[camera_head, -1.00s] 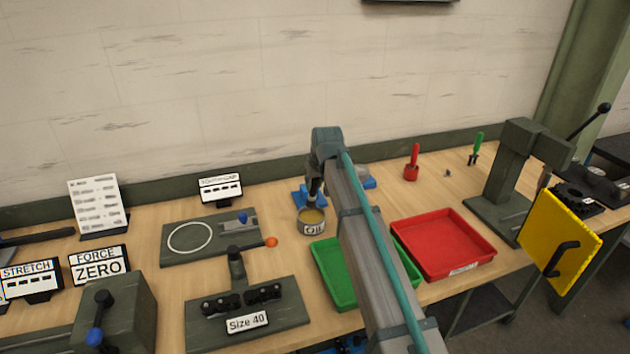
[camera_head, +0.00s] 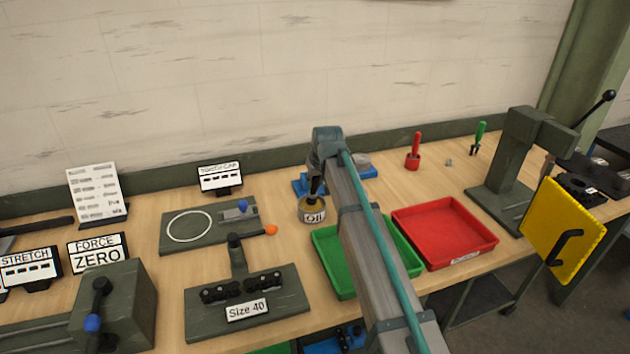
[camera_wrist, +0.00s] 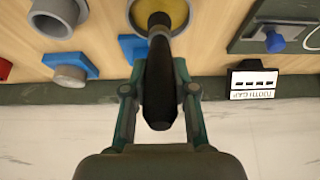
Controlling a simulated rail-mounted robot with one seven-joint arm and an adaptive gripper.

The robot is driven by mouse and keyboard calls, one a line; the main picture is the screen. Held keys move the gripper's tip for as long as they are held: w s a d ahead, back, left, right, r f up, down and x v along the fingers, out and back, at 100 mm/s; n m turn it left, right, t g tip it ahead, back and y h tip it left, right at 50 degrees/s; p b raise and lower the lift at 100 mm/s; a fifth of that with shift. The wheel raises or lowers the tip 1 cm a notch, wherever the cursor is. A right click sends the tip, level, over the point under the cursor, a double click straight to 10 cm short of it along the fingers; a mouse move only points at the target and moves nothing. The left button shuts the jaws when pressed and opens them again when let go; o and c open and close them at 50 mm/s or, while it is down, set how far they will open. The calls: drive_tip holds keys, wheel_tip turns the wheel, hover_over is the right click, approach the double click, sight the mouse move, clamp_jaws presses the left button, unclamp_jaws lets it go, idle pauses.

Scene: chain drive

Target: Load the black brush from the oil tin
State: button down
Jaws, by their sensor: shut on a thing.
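The oil tin (camera_head: 312,211) stands on the bench with yellow oil inside and an "Oil" label. It also shows at the top of the wrist view (camera_wrist: 177,13). The black brush (camera_wrist: 160,82) is between the fingers of my gripper (camera_wrist: 160,88), which is shut on its handle. The brush points down towards the tin, and its far end is over or inside the tin's opening. How deep its tip sits in the oil I cannot tell. In the head view my arm partly hides the gripper.
A green tray (camera_head: 331,259) and a red tray (camera_head: 444,232) lie to the right of the tin. A blue holder (camera_wrist: 70,68) with a grey ring is near the tin. The "Size 40" fixture (camera_head: 248,309) and a plate with a white ring (camera_head: 168,243) are to the left.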

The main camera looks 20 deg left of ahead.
drive_tip(key=shift+f, duration=0.7)
idle(0.8)
drive_tip(key=shift+r, duration=0.15)
idle(0.4)
drive_tip(key=shift+r+p, duration=1.45)
drive_tip(key=shift+r, duration=1.95)
